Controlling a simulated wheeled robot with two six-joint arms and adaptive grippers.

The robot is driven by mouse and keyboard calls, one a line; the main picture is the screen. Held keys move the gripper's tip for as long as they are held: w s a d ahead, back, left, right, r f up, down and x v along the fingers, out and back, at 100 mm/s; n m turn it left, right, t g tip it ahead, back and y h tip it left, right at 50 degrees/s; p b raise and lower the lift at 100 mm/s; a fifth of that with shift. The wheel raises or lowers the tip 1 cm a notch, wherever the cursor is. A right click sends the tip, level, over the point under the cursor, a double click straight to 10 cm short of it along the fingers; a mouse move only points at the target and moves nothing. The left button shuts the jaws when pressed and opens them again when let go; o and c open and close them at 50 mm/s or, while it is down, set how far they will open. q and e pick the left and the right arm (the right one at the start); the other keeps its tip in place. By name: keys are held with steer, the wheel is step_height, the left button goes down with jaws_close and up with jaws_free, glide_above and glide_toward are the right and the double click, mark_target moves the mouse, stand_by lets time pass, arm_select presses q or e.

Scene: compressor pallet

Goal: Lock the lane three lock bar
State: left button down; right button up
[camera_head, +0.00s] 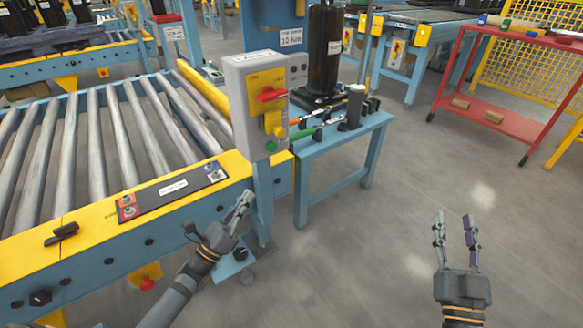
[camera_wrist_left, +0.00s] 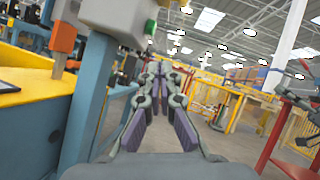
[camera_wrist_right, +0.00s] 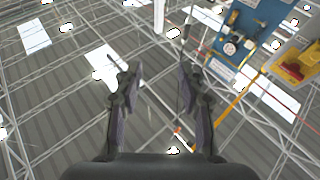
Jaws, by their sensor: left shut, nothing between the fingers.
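A small black handle (camera_head: 62,233) lies on the yellow edge rail of the roller conveyor (camera_head: 100,140); I cannot tell whether it is the lane three lock bar, as no lane label is readable. My left gripper (camera_head: 246,197) is shut and empty, in front of the rail's right end, beside the blue post and below the grey control box (camera_head: 244,130). Its closed fingers also show in the left wrist view (camera_wrist_left: 158,72). My right gripper (camera_head: 454,216) is open and empty over bare floor at the right. The right wrist view shows its parted fingers (camera_wrist_right: 160,72).
The box carries a red rotary switch (camera_head: 268,94), a yellow knob and a green button. A dark label panel (camera_head: 172,191) sits on the rail. A blue bench (camera_head: 345,135) with tools stands behind the post. A red cart (camera_head: 515,95) is far right. Floor between is clear.

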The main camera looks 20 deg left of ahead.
arm_select(q)
steer(key=d+r+m+h, duration=0.1)
steer(key=r+m+h, duration=0.1)
steer(key=m, duration=0.1)
steer(key=shift+s+d+h, duration=0.15)
steer(key=shift+d+h, duration=0.15)
steer(key=shift+d, duration=0.1)
arm_select(e)
steer(key=r, duration=0.1)
steer(key=s+r, duration=0.1)
steer(key=r+t, duration=0.1)
steer(key=shift+s, duration=0.3)
